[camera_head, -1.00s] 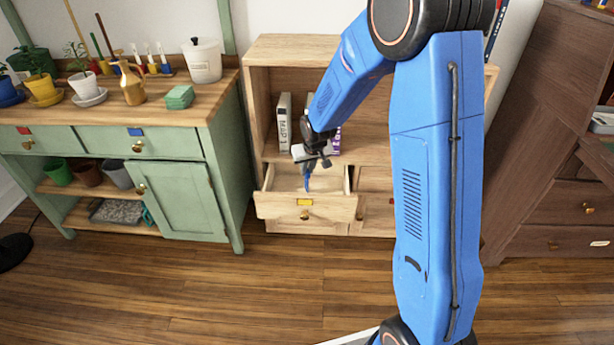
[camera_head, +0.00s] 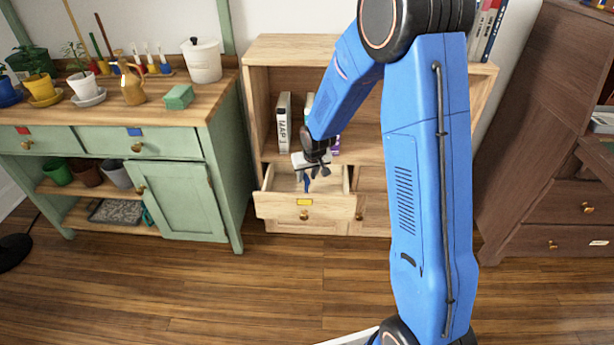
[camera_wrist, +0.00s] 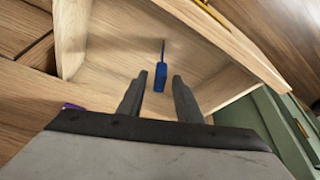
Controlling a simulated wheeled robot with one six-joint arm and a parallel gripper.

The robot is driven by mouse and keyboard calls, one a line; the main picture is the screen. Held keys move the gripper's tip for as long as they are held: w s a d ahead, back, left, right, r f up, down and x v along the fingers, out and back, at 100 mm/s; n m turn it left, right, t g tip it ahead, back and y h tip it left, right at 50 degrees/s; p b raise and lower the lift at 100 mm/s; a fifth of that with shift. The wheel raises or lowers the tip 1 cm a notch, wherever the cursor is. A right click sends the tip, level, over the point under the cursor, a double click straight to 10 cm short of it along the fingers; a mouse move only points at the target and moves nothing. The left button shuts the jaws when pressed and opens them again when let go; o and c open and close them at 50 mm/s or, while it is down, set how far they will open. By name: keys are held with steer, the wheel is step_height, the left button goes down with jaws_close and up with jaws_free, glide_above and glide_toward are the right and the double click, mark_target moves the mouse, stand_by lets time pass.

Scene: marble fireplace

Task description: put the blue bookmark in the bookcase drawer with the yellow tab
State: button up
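The open drawer with the yellow tab (camera_head: 304,202) is the upper left drawer of the light wood bookcase. The blue bookmark (camera_head: 306,184) is inside it, below my gripper (camera_head: 317,174). In the wrist view the blue bookmark (camera_wrist: 160,82) shows between and just beyond the fingertips, with a thin dark blue part reaching toward the drawer front. My gripper (camera_wrist: 160,77) is open, with a gap on both sides of the bookmark. Whether the bookmark lies flat on the drawer floor is hard to tell.
Books (camera_head: 284,122) stand on the bookcase shelf (camera_head: 268,152) just above the drawer. A closed drawer (camera_head: 374,208) is to its right, partly behind my arm. A green cabinet (camera_head: 178,195) stands at left and a dark wood unit (camera_head: 545,210) at right. The floor in front is clear.

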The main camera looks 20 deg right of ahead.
steer(key=s+d+f+v, duration=0.1)
steer(key=s+v, duration=0.1)
steer(key=v, duration=0.9)
steer(key=s+d+f+v, duration=0.1)
steer(key=s+v, duration=0.1)
steer(key=v, duration=1)
steer(key=s+d+r, duration=0.1)
steer(key=s+r, duration=0.1)
steer(key=s, duration=0.8)
steer(key=s+d+r, duration=0.2)
steer(key=s+r, duration=0.1)
steer(key=s, duration=0.7)
steer(key=s+d+r+m, duration=0.1)
steer(key=s+r, duration=0.1)
steer(key=s, duration=0.7)
steer(key=shift+s+d+r, duration=0.15)
steer(key=shift+s, duration=0.25)
